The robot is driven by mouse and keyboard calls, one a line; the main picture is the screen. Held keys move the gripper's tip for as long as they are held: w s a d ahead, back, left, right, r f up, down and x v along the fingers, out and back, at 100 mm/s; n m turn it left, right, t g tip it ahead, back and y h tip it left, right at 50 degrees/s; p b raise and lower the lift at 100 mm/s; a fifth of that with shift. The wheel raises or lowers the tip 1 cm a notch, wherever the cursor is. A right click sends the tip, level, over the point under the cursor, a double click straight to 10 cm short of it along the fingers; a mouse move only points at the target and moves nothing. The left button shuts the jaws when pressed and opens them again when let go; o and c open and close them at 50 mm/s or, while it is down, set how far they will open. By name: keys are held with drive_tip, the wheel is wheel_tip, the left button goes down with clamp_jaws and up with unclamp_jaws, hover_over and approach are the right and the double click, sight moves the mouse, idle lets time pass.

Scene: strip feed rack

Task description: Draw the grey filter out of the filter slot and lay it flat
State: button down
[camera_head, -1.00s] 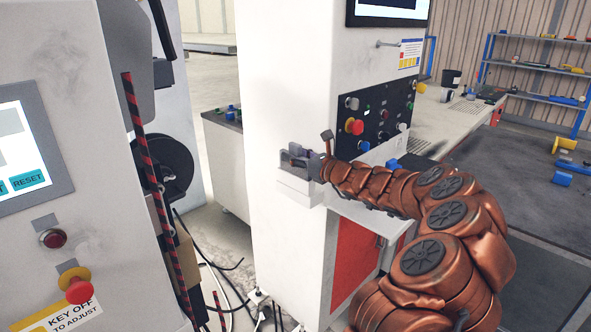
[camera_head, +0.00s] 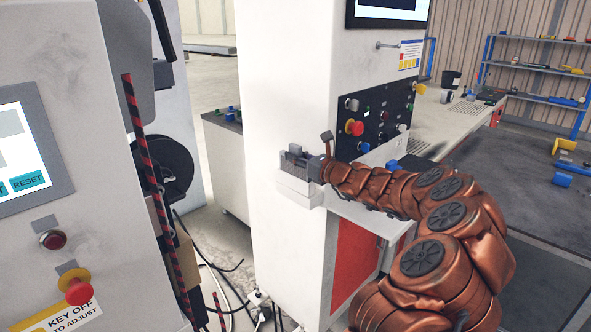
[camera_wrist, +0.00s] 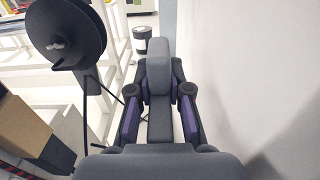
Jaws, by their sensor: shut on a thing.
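My gripper (camera_head: 300,152) is at the small white filter slot (camera_head: 298,194) on the side of the white cabinet, with its fingers just above the slot. A grey panel, which looks like the grey filter (camera_head: 296,170), shows below the fingers at the slot's top. I cannot tell how much of it is still inside the slot. In the wrist view, my gripper (camera_wrist: 159,82) has purple-sided fingers closed on a grey block (camera_wrist: 158,52) between them, which appears to be the filter. Its lower end is hidden.
The white cabinet (camera_head: 280,90) stands close beside my gripper, with a control panel (camera_head: 378,118) and red button to the right. A black reel (camera_head: 172,165) and striped pole stand left. A white worktop (camera_head: 440,125) lies at the back right.

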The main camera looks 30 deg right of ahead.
sight(298, 146)
drive_tip(key=shift+r, duration=0.1)
drive_tip(key=r, duration=0.7)
drive_tip(key=shift+s+d, duration=0.15)
drive_tip(key=shift+s, duration=0.15)
drive_tip(key=r+p+v, duration=0.3)
drive_tip(key=v, duration=1.4)
drive_tip(key=shift+s, duration=0.15)
drive_tip(key=shift+r+p, duration=1.45)
drive_tip(key=shift+p, duration=0.4)
drive_tip(key=shift+r, duration=0.1)
drive_tip(key=shift+r+p, duration=1.4)
drive_tip(key=shift+p, duration=0.2)
